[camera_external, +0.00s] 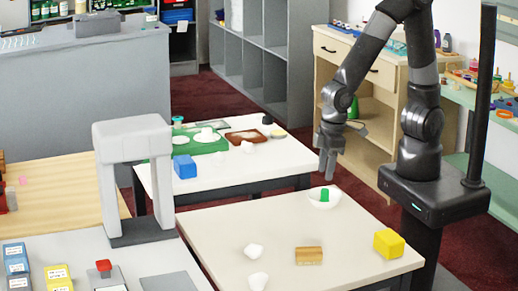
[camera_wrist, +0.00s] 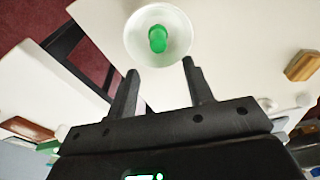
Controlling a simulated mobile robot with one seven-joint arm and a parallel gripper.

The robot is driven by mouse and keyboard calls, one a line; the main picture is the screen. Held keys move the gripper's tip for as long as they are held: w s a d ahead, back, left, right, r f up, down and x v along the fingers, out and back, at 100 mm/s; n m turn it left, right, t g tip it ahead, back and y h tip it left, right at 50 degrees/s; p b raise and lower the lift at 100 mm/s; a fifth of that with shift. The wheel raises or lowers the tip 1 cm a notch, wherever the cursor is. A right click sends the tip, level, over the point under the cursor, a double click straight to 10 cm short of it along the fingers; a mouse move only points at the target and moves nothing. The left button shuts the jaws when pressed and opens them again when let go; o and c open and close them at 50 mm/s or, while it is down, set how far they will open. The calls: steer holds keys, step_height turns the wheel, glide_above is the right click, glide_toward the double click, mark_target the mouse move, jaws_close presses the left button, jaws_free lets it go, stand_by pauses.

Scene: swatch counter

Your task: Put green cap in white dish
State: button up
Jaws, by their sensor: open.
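The green cap (camera_external: 324,195) lies inside the white dish (camera_external: 333,202) near the back right of the near white table. In the wrist view the green cap (camera_wrist: 158,38) rests in the bowl of the white dish (camera_wrist: 140,51), ahead of my fingertips. My gripper (camera_external: 327,173) hangs just above and behind the dish in the outside view, pointing down. In the wrist view my gripper (camera_wrist: 162,66) has its two fingers spread wide with nothing between them. The cap is apart from both fingers.
On the near table (camera_external: 215,235) are a wooden block (camera_external: 309,256), a yellow block (camera_external: 389,243) and two white lumps (camera_external: 254,250). The far table holds a blue block (camera_external: 184,166), a green mat and a brown tray.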

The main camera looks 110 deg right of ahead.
steer(key=s+d+r+n+t, duration=0.1)
steer(key=s+r+t, duration=0.1)
steer(key=s+r, duration=0.4)
steer(key=s+d+r+t, duration=0.2)
steer(key=s+r, duration=0.4)
steer(key=r, duration=0.8)
steer(key=shift+s+n, duration=0.25)
steer(key=shift+n, duration=0.15)
